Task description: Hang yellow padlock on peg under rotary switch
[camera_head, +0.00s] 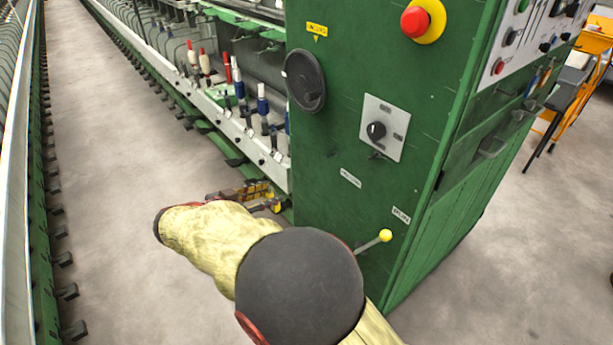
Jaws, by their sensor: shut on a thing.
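The rotary switch (376,130) is a black knob on a grey plate (396,117) on the green cabinet's front face. A small dark peg (375,155) sticks out just under the knob, at the plate's lower part. It looks bare. My gripper (262,197) is low and to the left of the switch, beyond my sleeved arm, close to the cabinet's left edge. It is shut on a small yellow thing, which seems to be the yellow padlock (272,205). The arm partly hides the gripper, and the padlock's shackle cannot be made out.
The green cabinet (340,205) bears a black handwheel (305,81), a red emergency button (415,21) and a yellow-knobbed lever (385,236) low near my arm. The spinning frame with bobbins (262,105) runs back to the left. The aisle floor (120,150) is clear.

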